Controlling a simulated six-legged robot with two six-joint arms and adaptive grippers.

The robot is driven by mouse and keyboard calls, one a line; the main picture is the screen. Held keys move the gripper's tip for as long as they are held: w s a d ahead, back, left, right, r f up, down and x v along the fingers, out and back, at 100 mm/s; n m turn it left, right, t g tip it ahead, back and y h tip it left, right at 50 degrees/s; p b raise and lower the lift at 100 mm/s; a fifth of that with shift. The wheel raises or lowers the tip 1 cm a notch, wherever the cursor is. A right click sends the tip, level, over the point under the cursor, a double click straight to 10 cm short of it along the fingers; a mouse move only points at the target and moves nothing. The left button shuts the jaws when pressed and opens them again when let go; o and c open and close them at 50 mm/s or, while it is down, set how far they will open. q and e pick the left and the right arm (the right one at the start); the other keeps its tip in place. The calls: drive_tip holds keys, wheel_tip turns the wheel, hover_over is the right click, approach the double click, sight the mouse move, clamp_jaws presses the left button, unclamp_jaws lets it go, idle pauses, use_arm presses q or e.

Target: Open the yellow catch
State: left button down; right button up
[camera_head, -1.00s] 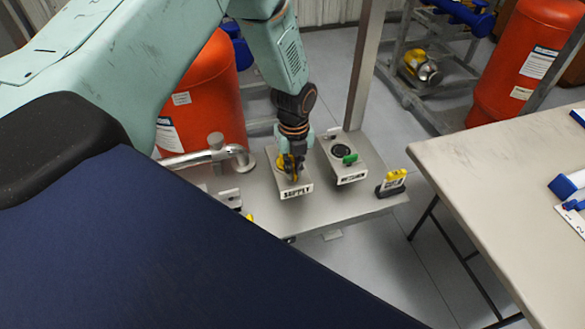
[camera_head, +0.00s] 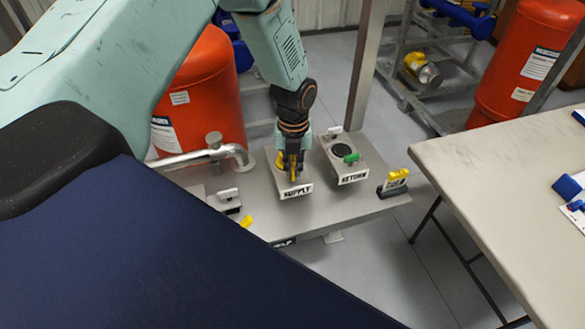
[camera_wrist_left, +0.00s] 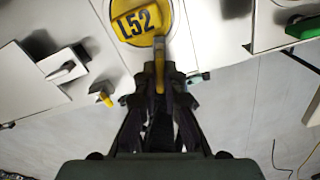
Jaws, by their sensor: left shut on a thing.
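A yellow catch (camera_wrist_left: 159,58), a slim lever below a yellow disc marked L52 (camera_wrist_left: 140,20), sits at the SUPPLY box (camera_head: 297,191) on the grey skid. My left gripper (camera_wrist_left: 160,82) points down over that box and is shut on the yellow lever, with its fingers on either side. In the head view the left gripper (camera_head: 292,168) hides most of the disc; a yellow edge shows at its left. My right gripper is in neither view.
The RETURN box (camera_head: 352,176), with a green handle (camera_head: 351,158), stands just right. A yellow-topped block (camera_head: 395,180) sits at the skid's right end. A bent pipe (camera_head: 225,152) and red tank (camera_head: 205,95) are left. A pale table (camera_head: 500,165) is farther right.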

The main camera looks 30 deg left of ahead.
use_arm(q)
drive_tip(key=shift+w+m+b, duration=0.15)
drive_tip(key=shift+m+b, duration=0.2)
drive_tip(key=shift+m, duration=0.35)
drive_tip(key=shift+m+b, duration=0.3)
drive_tip(key=shift+m, duration=0.6)
drive_tip(key=c, duration=1.5)
unclamp_jaws()
drive_tip(key=shift+a, duration=0.2)
drive_tip(key=shift+o, duration=0.2)
drive_tip(key=shift+d+r, duration=0.1)
drive_tip(key=shift+d, duration=0.05)
